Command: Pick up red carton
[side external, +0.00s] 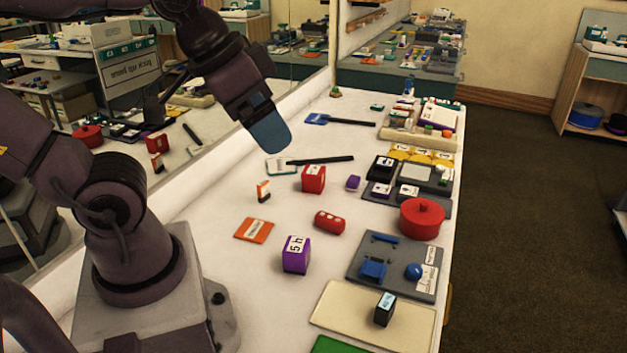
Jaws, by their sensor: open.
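A red box-shaped carton (313,180) with a white label on its top stands on the white table, a little left of the table's middle. My gripper (270,137) hangs tilted in the air, up and to the left of the carton in the picture. It is apart from the carton, and nothing shows held in it. Its blue-grey finger is seen from the side, so the gap between the fingers is hidden.
Near the carton are a black stick (320,160), a small purple block (353,182), an orange-white upright piece (263,191) and a red rounded block (330,222). A purple box (296,254) and red pot (422,218) stand nearer. A mirror borders the table's left side.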

